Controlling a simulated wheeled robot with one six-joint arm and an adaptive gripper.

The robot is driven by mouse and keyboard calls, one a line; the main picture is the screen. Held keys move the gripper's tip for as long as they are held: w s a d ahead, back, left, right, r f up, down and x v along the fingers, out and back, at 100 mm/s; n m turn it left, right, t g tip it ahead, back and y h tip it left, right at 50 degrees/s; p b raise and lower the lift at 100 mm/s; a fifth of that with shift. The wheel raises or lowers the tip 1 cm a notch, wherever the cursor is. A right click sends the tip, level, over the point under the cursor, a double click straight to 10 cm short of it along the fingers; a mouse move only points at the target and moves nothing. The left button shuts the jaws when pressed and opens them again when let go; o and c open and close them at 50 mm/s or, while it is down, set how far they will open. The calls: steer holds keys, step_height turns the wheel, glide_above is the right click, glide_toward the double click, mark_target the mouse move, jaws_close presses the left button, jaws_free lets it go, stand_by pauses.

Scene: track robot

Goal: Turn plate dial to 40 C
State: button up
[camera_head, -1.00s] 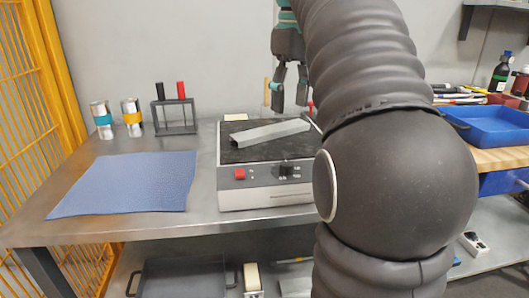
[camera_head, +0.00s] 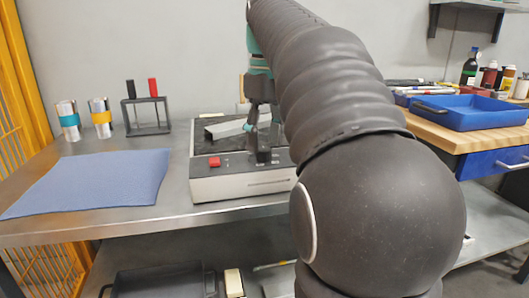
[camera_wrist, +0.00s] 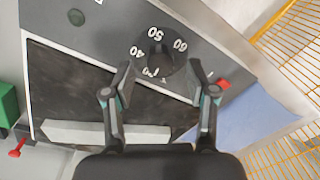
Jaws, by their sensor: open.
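The hot plate (camera_head: 240,188) stands on the metal bench, with a dark top and a light front panel. In the wrist view its black dial (camera_wrist: 159,60) sits on the grey panel, ringed by white numbers including 40, 50 and 60. Which number it points to is not clear. My gripper (camera_wrist: 162,76) is open, with one fingertip on each side of the dial; contact cannot be told.
A grey metal bar (camera_wrist: 105,133) lies on the plate top. A red button (camera_head: 214,162) sits on the panel left of my gripper. A blue mat (camera_head: 90,183), two cans and a small rack stand to the left. A blue tray (camera_head: 470,112) is at the right.

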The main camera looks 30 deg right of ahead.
steer(key=shift+f, duration=0.9)
jaws_close()
